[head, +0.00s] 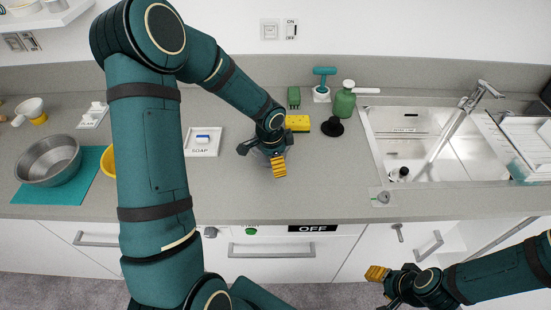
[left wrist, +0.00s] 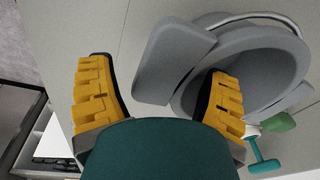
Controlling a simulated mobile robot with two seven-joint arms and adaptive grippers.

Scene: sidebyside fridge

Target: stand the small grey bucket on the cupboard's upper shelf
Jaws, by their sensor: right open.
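The small grey bucket (left wrist: 255,70) shows in the left wrist view, its open mouth towards the camera and a pale handle along its rim. In the head view my left gripper and wrist hide most or all of it. My left gripper (left wrist: 160,95) has its yellow fingers wide apart; one overlaps the bucket's mouth and the other is clear of it. I cannot tell whether either touches. In the head view the left gripper (head: 262,160) is low over the counter. My right gripper (head: 381,287) is open and empty in front of the lower cabinets. I cannot identify the cupboard's upper shelf.
A metal bowl (head: 48,160) on a teal mat stands at left. A soap dish (head: 203,141), yellow sponge (head: 298,123), green bottle (head: 344,103) and black round object (head: 332,127) surround the left gripper. The sink (head: 410,150) is at right. The front counter is mostly clear.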

